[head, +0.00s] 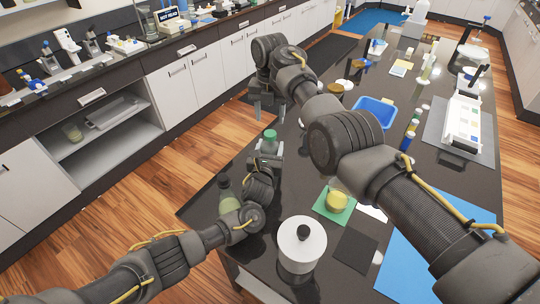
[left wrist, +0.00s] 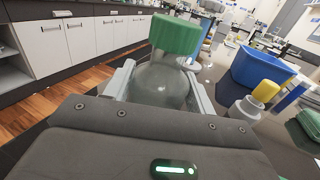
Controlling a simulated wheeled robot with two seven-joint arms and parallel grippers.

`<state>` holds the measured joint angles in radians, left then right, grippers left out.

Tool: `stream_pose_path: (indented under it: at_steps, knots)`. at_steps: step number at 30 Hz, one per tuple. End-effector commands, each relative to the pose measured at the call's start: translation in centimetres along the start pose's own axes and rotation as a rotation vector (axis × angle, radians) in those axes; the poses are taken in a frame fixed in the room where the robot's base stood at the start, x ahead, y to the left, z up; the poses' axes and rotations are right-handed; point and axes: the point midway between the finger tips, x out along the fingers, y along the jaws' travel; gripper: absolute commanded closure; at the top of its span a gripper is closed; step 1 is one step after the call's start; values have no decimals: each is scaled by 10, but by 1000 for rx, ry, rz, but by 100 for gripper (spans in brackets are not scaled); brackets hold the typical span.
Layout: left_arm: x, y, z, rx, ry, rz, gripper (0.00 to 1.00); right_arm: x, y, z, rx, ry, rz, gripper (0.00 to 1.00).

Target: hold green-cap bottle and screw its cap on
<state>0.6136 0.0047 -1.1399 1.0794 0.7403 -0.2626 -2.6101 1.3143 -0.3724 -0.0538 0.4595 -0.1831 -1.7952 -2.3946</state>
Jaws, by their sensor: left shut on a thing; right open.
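The green-cap bottle shows in the left wrist view with its clear, rounded body (left wrist: 160,85) between my left fingers. Its green cap (left wrist: 175,35) sits at the top of the bottle; I cannot tell how tightly it is seated. In the head view the green cap (head: 270,136) stands just above my left gripper (head: 268,152), which is shut on the bottle and hides most of its body. My right gripper (head: 268,108) is open, pointing down, above and slightly behind the cap, apart from it.
A second bottle (head: 228,204) with oil stands left of my left wrist. A white lidded container (head: 301,247), a beaker of yellow liquid (head: 337,203) on a green mat (head: 322,207) and a blue tray (head: 374,113) are on the dark table. My right arm crosses above the table.

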Motion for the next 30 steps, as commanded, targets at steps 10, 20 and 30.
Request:
stream_pose_path:
  at_steps: [10,20,30]
  knots:
    - [0,0,0,0,0,0,100,50,0,0,1,3,0,47]
    - [0,0,0,0,0,0,100,67,0,0,2,0,0,47]
    - [0,0,0,0,0,0,100,67,0,0,2,0,0,66]
